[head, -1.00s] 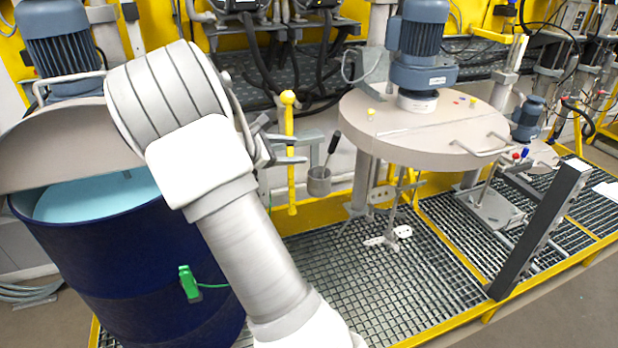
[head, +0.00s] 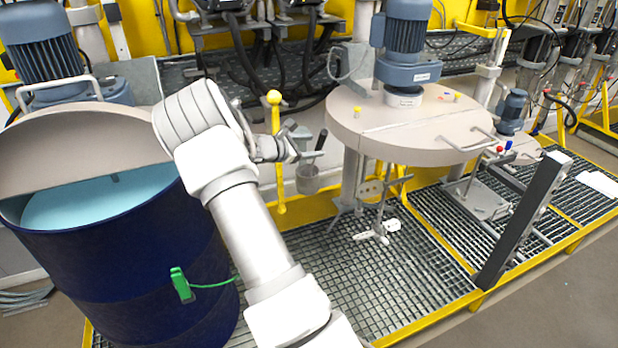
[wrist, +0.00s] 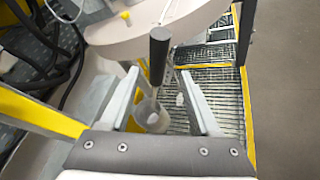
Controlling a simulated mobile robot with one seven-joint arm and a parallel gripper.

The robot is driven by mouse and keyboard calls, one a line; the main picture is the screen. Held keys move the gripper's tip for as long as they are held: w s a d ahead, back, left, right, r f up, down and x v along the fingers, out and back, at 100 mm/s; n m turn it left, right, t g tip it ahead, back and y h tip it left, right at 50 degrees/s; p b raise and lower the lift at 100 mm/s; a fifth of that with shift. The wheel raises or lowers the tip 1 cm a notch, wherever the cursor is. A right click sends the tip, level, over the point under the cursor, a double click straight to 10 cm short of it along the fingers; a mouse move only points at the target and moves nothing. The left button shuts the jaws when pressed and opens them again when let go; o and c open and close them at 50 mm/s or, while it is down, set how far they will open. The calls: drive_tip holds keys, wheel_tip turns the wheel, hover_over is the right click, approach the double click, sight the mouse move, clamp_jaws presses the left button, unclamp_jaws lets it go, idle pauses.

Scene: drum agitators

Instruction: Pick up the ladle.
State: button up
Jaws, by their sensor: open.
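The ladle has a black handle (head: 320,141) that stands upright with a slight tilt above a grey cup-shaped part (head: 307,179). It is in front of the back wall, left of the round beige lid. My gripper (head: 299,144) is open beside the handle in the head view. In the wrist view the ladle's handle (wrist: 159,58) shows between the two spread fingers of my gripper (wrist: 160,74), with the grey cup (wrist: 151,117) below and beyond. The fingers do not visibly press on it. Whether the handle is fully between the fingertips in depth, I cannot tell.
A yellow post (head: 277,150) stands just left of the ladle. The beige lid (head: 430,125) with a blue motor is close on the right. A large blue drum (head: 120,255) with a raised lid is at left. A metal grating (head: 370,285) lies below.

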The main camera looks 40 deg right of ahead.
sight(320, 143)
drive_tip(key=p+x, duration=0.1)
drive_tip(key=x, duration=0.3)
drive_tip(key=shift+w+d, duration=0.2)
drive_tip(key=shift+d, duration=0.15)
clamp_jaws()
